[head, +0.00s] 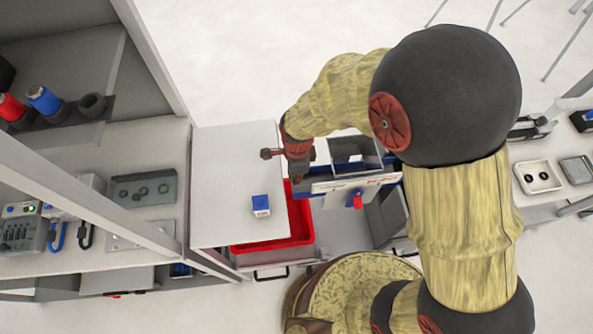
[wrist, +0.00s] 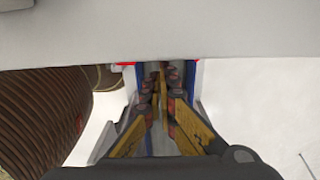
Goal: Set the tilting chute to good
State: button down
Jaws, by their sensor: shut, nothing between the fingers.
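The tilting chute (head: 352,150) is a grey tray in a blue and white frame, beside the white table. Its white front plate (head: 335,187) has red lettering too small to read. A red knob (head: 357,200) sticks out from the front. My gripper (head: 297,172) is shut and empty at the left end of the chute; the arm hides part of the chute. In the wrist view, the shut fingers (wrist: 163,85) point between blue and white edges, under a large pale surface. I cannot tell whether they touch the chute, nor which way it tilts.
A red bin (head: 270,245) lies below and left of the chute. A small blue and white box (head: 261,207) stands on the white table (head: 225,165). A grey bin (head: 388,215) is below the chute's right. Shelves with devices are at left; another bench is at right.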

aim_at(294, 188)
jog(key=shift+f+b, duration=0.6)
jog(key=shift+f, duration=2.15)
jog(key=f, duration=0.4)
jog(key=shift+a+b, duration=0.4)
jog(key=shift+s, duration=0.1)
notch_tip(294, 188, up, 12)
jog(key=shift+d, duration=0.15)
